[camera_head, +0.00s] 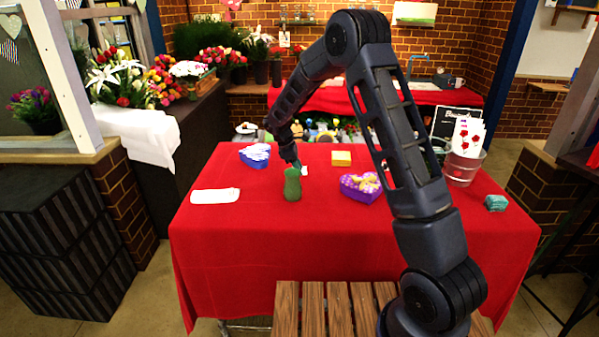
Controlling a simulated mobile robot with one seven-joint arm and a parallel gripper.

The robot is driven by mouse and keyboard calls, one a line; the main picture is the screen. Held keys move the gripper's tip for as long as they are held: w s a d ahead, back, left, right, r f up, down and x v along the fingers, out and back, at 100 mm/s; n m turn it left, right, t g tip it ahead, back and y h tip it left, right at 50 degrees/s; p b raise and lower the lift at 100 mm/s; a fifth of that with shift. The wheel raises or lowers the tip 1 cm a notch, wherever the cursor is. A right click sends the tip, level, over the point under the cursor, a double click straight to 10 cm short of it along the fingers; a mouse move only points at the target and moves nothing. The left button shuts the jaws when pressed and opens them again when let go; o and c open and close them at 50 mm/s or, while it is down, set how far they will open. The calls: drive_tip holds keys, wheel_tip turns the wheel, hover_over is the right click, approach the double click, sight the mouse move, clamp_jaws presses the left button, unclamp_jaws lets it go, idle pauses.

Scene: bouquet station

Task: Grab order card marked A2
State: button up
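My arm reaches over the red-covered table (245,240), and my gripper (296,165) points down near the table's middle, just behind a green bottle-shaped object (292,186). A small white piece (305,171) shows right beside the gripper; it may be a card, but no marking is readable. I cannot tell whether the gripper touches it, or whether its fingers are open or shut. A white flat item (215,196) lies at the table's left; no A2 mark is legible on it.
A blue heart-shaped box (255,155) is at the back left. The front of the table is clear.

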clamp_jaws()
